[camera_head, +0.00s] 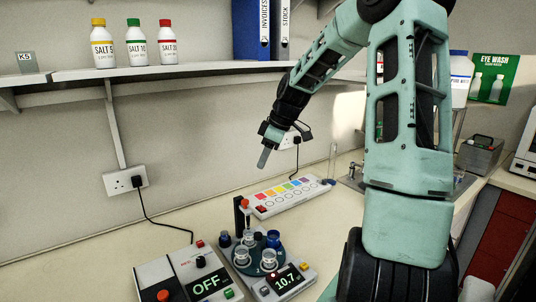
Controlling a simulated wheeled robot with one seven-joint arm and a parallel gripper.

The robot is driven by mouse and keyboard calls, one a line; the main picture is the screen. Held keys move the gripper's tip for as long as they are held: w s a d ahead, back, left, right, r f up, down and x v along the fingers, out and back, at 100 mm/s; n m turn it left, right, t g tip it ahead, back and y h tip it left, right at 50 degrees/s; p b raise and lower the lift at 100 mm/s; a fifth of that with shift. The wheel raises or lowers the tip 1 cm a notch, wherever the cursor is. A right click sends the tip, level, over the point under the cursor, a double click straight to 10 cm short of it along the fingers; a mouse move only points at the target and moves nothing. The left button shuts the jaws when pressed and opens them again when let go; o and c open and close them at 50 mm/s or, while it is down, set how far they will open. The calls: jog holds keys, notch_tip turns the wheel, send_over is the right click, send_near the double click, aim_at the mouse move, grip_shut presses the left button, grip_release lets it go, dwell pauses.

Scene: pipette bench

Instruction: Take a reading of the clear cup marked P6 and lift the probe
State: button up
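Several small clear cups, one at the front left (242,257) and one at the front right (268,259), stand on a round dark teal plate (254,270) on a grey meter. I cannot read a P6 mark on any of them. The meter's display (287,283) reads 10.7. An orange-topped upright part (245,203) beside a black post stands at the back of the plate; it may be the probe, and its lower end is hard to make out. My gripper (264,158) is up in the air, behind and above the plate, apart from everything. Its finger gap does not show.
A second box (182,278) at the left has a display reading OFF. A white strip with coloured squares (289,196) lies behind the plate. Blue-capped pieces (273,238) stand among the cups. A shelf (200,68) with bottles (135,43) runs above. The bench front left of the boxes is bare.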

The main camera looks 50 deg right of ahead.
jog(key=shift+v, duration=1.35)
jog(key=s+a+f+g+b, duration=0.1)
jog(key=a+f, duration=0.1)
jog(key=a, duration=0.7)
jog(key=s+a+f+n+g+b, duration=0.1)
jog(key=a+f, duration=0.1)
jog(key=a, duration=0.7)
jog(key=s+a+f+g+b, duration=0.1)
jog(key=a+f+b, duration=0.15)
jog(key=a, duration=0.65)
jog(key=s+a+f+b, duration=0.1)
jog(key=s+a+f, duration=0.2)
jog(key=s+a, duration=0.5)
jog(key=s+a+f+h+b, duration=0.1)
jog(key=s+a+f, duration=0.2)
jog(key=s+a, duration=0.4)
jog(key=s, duration=0.5)
jog(key=shift+s+a+f+n+g+h, duration=0.3)
jog(key=shift+a+g, duration=0.05)
jog(key=shift+g, duration=0.05)
